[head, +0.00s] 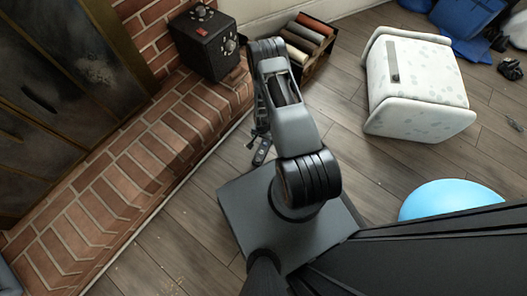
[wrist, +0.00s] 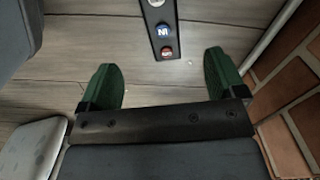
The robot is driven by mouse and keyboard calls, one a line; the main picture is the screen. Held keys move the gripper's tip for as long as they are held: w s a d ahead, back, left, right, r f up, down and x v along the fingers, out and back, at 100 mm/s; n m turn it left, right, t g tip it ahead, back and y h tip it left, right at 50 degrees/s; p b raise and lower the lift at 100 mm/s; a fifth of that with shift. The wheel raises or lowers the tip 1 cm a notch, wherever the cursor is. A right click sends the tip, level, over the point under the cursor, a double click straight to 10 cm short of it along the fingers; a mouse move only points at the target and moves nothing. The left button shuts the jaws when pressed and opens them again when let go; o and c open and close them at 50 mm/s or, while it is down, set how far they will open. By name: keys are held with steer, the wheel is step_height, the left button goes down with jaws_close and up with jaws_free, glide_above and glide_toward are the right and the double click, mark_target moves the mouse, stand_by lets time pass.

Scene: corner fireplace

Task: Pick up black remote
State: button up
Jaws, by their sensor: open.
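A brick hearth (head: 135,165) runs along the left, with a black box (head: 205,45) on it. A rack of rolls (head: 305,45) stands behind my arm.

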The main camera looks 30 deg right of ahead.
steer(key=b, duration=0.3)
glide_above(263, 149)
step_height(263, 149, down, 8)
steer(key=shift+d+r, duration=0.1)
step_height(263, 149, down, 5)
steer(key=b, duration=0.3)
steer(key=shift+w+f+b, duration=0.1)
steer(key=shift+f+b, duration=0.1)
steer(key=shift+b, duration=0.1)
steer(key=c, duration=1.1)
steer(key=shift+r, duration=0.1)
